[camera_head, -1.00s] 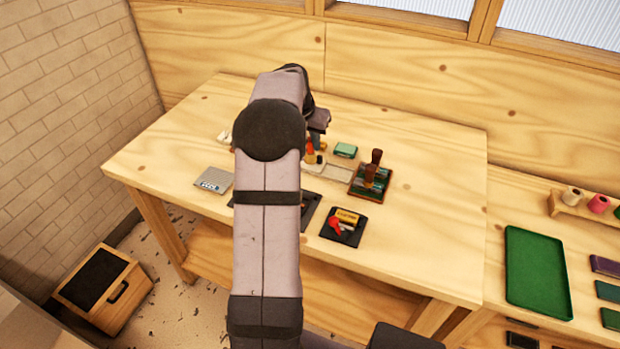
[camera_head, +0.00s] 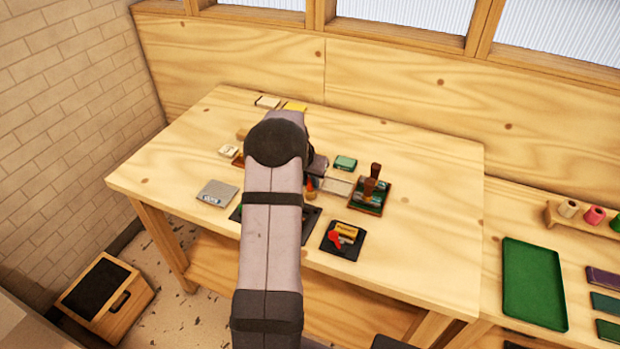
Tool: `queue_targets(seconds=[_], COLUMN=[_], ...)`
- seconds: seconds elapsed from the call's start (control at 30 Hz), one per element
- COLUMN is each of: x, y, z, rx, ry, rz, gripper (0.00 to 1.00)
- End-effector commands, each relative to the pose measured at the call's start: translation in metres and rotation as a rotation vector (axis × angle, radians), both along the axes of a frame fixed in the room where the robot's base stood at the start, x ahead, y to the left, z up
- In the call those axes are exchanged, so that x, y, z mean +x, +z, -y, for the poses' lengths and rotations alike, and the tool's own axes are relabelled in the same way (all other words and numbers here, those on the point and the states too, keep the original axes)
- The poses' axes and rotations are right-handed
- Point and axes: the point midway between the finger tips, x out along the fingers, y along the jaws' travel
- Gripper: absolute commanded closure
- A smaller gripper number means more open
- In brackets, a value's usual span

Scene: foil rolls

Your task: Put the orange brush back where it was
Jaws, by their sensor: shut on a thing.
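My gripper (camera_head: 316,168) is partly hidden behind my own arm, low over the middle of the worktable. The orange brush (camera_head: 310,185) shows as a small orange piece just below it, held in the shut jaws. The fingertips and most of the brush are too small or covered to make out. A dark mat (camera_head: 309,226) lies in front of it, partly behind my arm. I cannot tell whether the brush touches anything below.
A black tray (camera_head: 342,241) holds yellow and red items. A grey scale (camera_head: 217,193) is at left. The table's right side is clear.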

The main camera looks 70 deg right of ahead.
Motion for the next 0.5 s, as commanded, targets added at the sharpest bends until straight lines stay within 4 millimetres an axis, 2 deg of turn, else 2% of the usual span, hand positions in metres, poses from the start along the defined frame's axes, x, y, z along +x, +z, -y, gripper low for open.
queue_targets(seconds=[0.4,0.43,0.5], x=[0.0000,0.0000,0.0000], y=[-0.0056,-0.0048,-0.0041], z=[0.0002,0.0000,0.0001], rx=[-0.001,0.000,0.000], ry=[0.001,0.001,0.001], rz=[0.000,0.000,0.000], gripper=[1.00,0.76,0.62])
